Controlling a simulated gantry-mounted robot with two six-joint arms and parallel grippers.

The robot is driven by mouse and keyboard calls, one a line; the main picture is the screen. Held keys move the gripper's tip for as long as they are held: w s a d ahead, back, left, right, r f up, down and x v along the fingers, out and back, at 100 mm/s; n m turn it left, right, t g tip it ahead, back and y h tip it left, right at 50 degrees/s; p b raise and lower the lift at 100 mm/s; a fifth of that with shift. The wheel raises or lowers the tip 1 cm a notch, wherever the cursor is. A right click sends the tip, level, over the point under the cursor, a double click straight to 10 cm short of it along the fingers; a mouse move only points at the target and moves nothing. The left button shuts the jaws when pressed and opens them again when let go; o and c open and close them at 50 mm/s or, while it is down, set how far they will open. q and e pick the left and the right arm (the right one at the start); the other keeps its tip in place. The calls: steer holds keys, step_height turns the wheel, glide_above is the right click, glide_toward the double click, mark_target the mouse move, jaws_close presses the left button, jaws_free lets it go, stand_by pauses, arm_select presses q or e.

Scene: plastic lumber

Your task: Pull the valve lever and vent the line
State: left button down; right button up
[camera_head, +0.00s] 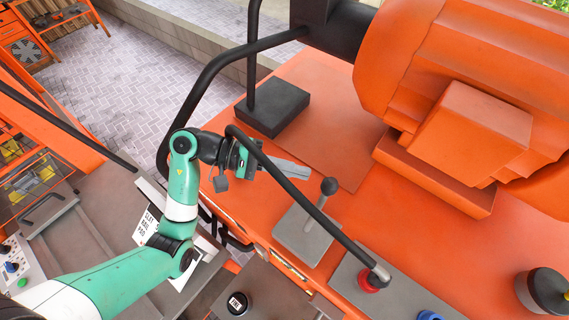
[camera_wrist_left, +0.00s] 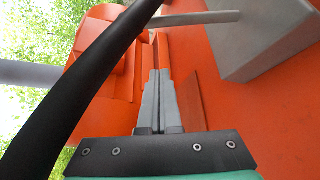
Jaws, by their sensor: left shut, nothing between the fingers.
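The valve lever (camera_head: 319,205) is a grey rod with a dark ball knob (camera_head: 329,186). It rises at a tilt from a grey base block (camera_head: 296,238) on the orange machine. My left gripper (camera_head: 308,173) is shut and empty, its grey fingers pointing right, just left of and above the knob in the head view, apart from it. In the left wrist view the closed fingers (camera_wrist_left: 158,72) lie below a grey rod (camera_wrist_left: 200,18) that comes out of the grey block (camera_wrist_left: 268,40); the black pipe hides the rod's other end. My right gripper is not in view.
An orange motor housing (camera_head: 470,130) stands to the right. A black block (camera_head: 272,107) sits behind.

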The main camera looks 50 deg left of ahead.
mark_target(318, 208)
arm_select(q)
steer(key=d+p, duration=0.1)
steer(key=d, duration=0.1)
steer(key=d+p, duration=0.2)
steer(key=d, duration=0.1)
steer(key=shift+w+r, duration=0.15)
steer(key=shift+r, duration=0.05)
steer(key=shift+s+d+r, duration=0.1)
steer(key=shift+s, duration=0.25)
